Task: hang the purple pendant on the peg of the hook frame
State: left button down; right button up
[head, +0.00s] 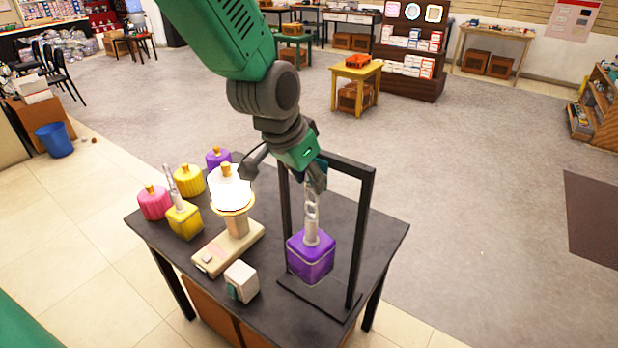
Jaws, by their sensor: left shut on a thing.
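The purple pendant (311,256) is a boxy purple block with a grey-white stem and link on top. It hangs upright within the black hook frame (361,240), low over the frame's base plate; I cannot tell whether it touches the plate. My left gripper (313,182) is shut on the top of the pendant's stem, just under the frame's top bar. The peg of the frame is hidden behind my gripper, so I cannot see how the link sits relative to it. My right gripper is not in view.
The table's right edge lies close beside the frame.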

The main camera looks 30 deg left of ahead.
pick_arm(q)
jog(key=shift+w+a, duration=0.35)
jog(key=shift+a, duration=0.1)
jog(key=shift+w+a+f+p, duration=0.1)
jog(key=shift+w+p, duration=0.2)
jog(key=shift+w, duration=0.2)
jog(key=shift+f, duration=0.55)
jog(key=shift+d+f, duration=0.15)
jog(key=shift+d, duration=0.05)
dwell(0.4)
